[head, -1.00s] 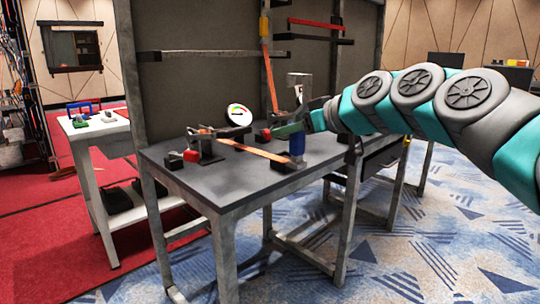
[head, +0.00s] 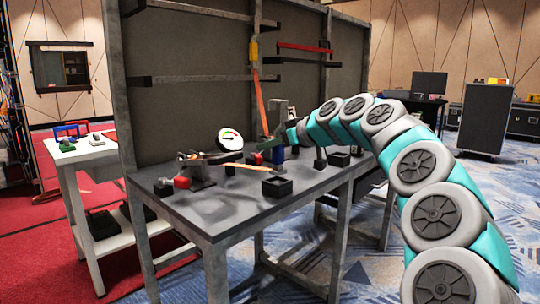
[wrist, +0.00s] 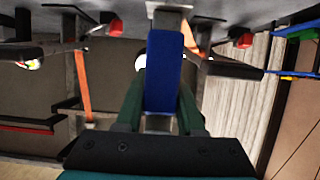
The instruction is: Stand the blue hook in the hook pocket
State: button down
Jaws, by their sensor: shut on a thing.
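The blue hook has a blue handle (head: 278,155) and a grey metal upper part (head: 279,118). It is upright over the back right of the grey table (head: 215,205). My gripper (head: 272,141) comes in from the right and is shut on the hook. In the wrist view, the blue handle (wrist: 163,75) lies between the two green fingers of my gripper (wrist: 162,92). I cannot tell whether the hook's lower end touches the table. Two small black open boxes stand on the table, one near the front edge (head: 277,187) and one at the right (head: 339,159); I cannot tell which is the hook pocket.
A clamp-like tool with a red block (head: 182,183) and a round dial (head: 231,138) are left of the hook. A grey panel with shelf bars (head: 200,81) rises behind the table. A white side table (head: 75,150) stands at left.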

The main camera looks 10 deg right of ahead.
jog(key=shift+w+d+f, duration=0.1)
jog(key=shift+w, duration=0.75)
jog(key=shift+w, duration=0.15)
jog(key=shift+f, duration=1.75)
jog(key=shift+f, duration=0.1)
jog(key=c, duration=0.5)
grip_release()
jog(key=shift+r, duration=0.2)
jog(key=v, duration=1.2)
jog(key=shift+d+f+b, duration=0.1)
jog(key=shift+f+b, duration=0.1)
jog(key=shift+b, duration=0.1)
